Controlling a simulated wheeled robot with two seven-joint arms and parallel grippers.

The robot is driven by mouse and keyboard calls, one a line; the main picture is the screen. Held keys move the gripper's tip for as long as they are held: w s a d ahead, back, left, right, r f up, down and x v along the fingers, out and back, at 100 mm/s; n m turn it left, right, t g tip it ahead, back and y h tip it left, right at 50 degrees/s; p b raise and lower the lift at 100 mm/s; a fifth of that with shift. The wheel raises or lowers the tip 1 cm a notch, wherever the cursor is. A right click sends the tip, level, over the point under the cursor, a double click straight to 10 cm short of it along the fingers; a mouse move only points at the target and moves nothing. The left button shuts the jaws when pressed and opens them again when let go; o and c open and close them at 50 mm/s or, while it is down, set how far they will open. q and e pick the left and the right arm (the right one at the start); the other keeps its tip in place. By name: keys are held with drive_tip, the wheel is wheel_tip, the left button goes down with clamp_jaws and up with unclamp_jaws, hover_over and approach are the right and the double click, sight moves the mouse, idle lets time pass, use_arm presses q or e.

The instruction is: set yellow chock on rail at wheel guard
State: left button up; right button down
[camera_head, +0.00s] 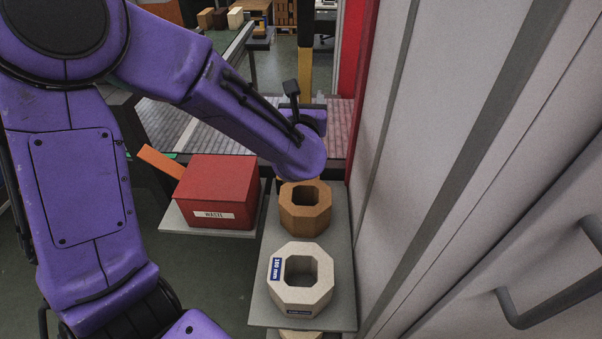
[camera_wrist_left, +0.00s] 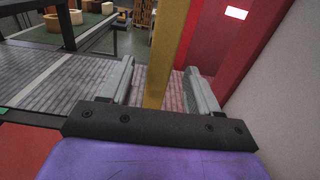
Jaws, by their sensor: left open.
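My left gripper shows in the left wrist view (camera_wrist_left: 160,72), with two grey fingers apart and nothing held between them. In the head view its fingers are hidden behind my purple wrist. A yellow upright post (camera_wrist_left: 166,50) stands beyond the fingers and appears between them; I cannot tell the distance. The post also shows in the head view (camera_head: 304,72). I cannot make out a yellow chock or a wheel guard for certain. A grey rail (camera_head: 238,42) runs away at the back left. My right gripper is not in view.
A red waste box (camera_head: 219,188) with an orange piece (camera_head: 160,161) sticking out stands left of a grey shelf (camera_head: 268,309). A brown octagonal ring (camera_head: 306,220) and a pale one (camera_head: 318,292) stand on the shelf. A grey wall (camera_head: 440,130) closes the right side.

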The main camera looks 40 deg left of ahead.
sight(305, 91)
use_arm(q)
drive_tip(key=shift+w+a+r+p, duration=0.2)
drive_tip(key=shift+w+a+p, duration=0.2)
drive_tip(key=shift+w+p, duration=0.15)
drive_tip(key=shift+w+a+r+p, duration=0.15)
drive_tip(key=shift+w+a+p, duration=0.25)
drive_tip(key=shift+w+p, duration=0.15)
drive_tip(key=shift+w+a+f, duration=0.15)
drive_tip(key=shift+w+a, duration=0.1)
drive_tip(key=shift+w, duration=0.25)
drive_tip(key=shift+w+a+f, duration=0.15)
drive_tip(key=shift+w+a, duration=0.05)
drive_tip(key=shift+w, duration=0.3)
drive_tip(key=shift+w+f, duration=0.1)
clamp_jaws()
drive_tip(key=shift+r, duration=0.25)
